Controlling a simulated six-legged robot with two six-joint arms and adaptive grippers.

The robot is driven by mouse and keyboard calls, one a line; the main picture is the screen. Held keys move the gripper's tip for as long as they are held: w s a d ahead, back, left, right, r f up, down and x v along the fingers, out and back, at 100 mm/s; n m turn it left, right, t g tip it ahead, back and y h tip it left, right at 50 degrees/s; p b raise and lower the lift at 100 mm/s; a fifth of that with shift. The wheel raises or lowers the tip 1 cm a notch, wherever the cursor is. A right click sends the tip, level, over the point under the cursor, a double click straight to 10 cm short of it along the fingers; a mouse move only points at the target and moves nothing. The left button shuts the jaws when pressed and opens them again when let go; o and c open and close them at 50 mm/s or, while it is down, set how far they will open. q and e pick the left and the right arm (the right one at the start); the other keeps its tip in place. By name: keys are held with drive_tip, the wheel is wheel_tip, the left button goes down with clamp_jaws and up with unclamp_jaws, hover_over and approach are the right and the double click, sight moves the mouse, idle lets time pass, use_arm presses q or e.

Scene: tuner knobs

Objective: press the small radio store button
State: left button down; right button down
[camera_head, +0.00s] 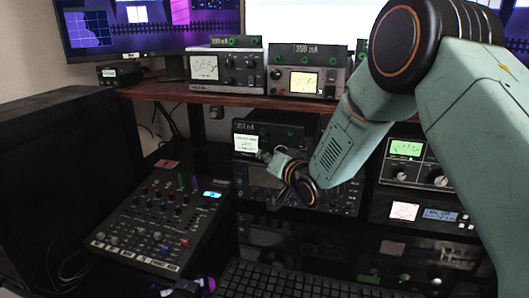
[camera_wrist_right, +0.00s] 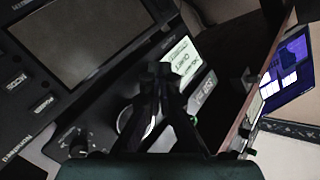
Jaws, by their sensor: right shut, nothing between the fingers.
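A small dark radio (camera_head: 280,131) with a dim digital readout sits under the wooden shelf, on top of a larger radio (camera_head: 330,190). I cannot make out a store button. I cannot tell whether the fingertips touch. My left gripper is not in view.
A mixer panel (camera_head: 155,222) lies at the left and a keyboard (camera_head: 290,282) at the front. Metered boxes (camera_head: 224,68) stand on the shelf (camera_head: 180,95) above. More rack gear (camera_head: 420,215) is at the right, partly behind my right arm.

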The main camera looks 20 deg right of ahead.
drive_tip(key=shift+s+a, duration=0.4)
drive_tip(key=shift+s, duration=0.15)
drive_tip(key=shift+s+a+p, duration=0.35)
drive_tip(key=shift+s+a, duration=0.35)
drive_tip(key=shift+s, duration=0.35)
drive_tip(key=shift+s+a+p, duration=0.35)
drive_tip(key=shift+s+a, duration=0.35)
drive_tip(key=shift+s, duration=0.35)
